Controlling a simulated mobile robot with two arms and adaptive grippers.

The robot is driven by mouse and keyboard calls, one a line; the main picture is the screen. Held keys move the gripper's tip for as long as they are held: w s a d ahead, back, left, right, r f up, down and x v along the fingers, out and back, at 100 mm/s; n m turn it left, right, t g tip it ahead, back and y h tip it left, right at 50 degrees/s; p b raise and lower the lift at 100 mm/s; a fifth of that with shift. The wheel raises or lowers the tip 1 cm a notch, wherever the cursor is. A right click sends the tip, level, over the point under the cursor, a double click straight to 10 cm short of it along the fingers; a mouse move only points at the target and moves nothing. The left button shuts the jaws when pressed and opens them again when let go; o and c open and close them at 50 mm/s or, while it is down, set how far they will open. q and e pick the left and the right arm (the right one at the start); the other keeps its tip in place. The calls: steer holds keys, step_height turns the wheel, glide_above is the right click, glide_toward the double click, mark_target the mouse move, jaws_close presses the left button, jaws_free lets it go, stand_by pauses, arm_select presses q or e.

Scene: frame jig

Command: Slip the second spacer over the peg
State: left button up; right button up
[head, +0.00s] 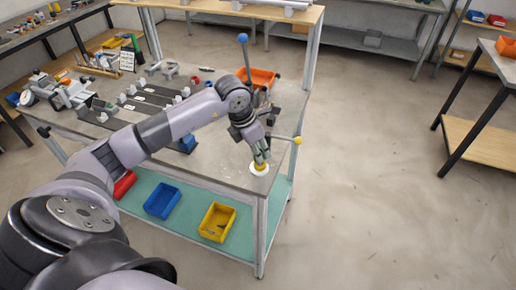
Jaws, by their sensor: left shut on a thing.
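My left gripper (261,158) points down at the front right corner of the workbench. It is shut on a small yellow piece, which looks like the spacer (260,166). The yellow piece is just above or at a white round base (259,172) on the bench top. I cannot make out the peg; the fingers and the yellow piece cover the middle of the base. Whether the yellow piece is around a peg or only above it cannot be told. My right gripper is not in view.
Close by are a rod with a yellow ball (298,141), a post with a blue ball (242,38) and an orange bin (258,78). Dark rails with light blocks (150,97) lie left on the bench top (224,165). Blue (162,201) and yellow bins (217,222) sit below.

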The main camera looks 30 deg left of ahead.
arm_select(q)
steer(key=o, duration=1.2)
steer(key=shift+f, duration=0.1)
steer(key=v, duration=1.2)
